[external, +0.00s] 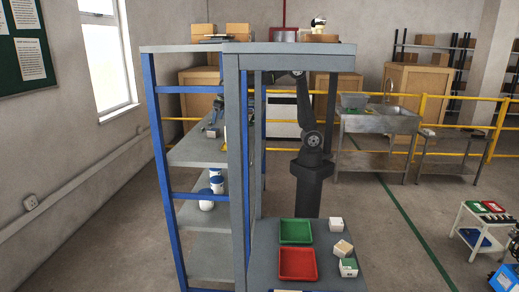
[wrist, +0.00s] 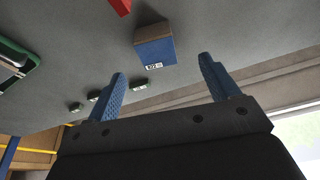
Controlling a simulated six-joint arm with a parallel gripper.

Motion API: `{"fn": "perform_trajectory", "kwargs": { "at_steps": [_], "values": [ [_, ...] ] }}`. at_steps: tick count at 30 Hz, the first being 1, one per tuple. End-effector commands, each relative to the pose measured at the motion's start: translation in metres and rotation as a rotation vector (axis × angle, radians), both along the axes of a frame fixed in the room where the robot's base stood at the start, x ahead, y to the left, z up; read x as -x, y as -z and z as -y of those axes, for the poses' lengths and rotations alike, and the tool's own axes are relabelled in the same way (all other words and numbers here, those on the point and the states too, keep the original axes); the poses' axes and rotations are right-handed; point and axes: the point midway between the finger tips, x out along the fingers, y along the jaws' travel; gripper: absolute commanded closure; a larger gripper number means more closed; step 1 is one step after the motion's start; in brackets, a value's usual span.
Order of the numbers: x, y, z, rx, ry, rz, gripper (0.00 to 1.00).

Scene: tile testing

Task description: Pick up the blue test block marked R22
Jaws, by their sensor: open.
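The blue test block (wrist: 155,50) has a brown top or side face and a white label that appears to read R22. It rests on a grey surface in the wrist view, upper centre. My gripper (wrist: 161,66) is open and empty, with its two blue ribbed fingers apart. The block appears between the lines of the fingers, beyond the tips, and no contact is visible. In the external view I cannot pick out the block, and the shelf frame hides much of my arm's far end.
In the wrist view, a red object (wrist: 120,6) lies near the top edge, a green-rimmed tray (wrist: 28,57) at left, and several small labelled pieces (wrist: 139,86) nearby. The external view shows a shelf frame (external: 236,150), green tray (external: 296,231), red tray (external: 297,264) and pale blocks (external: 336,224).

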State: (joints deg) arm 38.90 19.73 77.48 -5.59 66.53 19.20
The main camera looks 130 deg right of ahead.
Motion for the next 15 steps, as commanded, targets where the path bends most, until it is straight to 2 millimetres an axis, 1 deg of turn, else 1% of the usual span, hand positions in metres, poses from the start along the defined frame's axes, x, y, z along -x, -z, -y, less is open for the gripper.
{"fn": "perform_trajectory", "kwargs": {
  "at_steps": [1,3,6,13,15],
  "values": [
    [-0.001,0.011,0.003,-0.002,0.000,-0.002,0.20],
    [-0.003,0.023,0.006,-0.001,0.000,-0.002,0.20],
    [-0.006,0.034,0.009,0.000,0.000,-0.001,0.20],
    [-0.007,0.045,0.014,0.001,0.001,0.000,0.20],
    [-0.007,0.051,0.018,0.000,0.001,-0.001,0.20]
  ]
}}
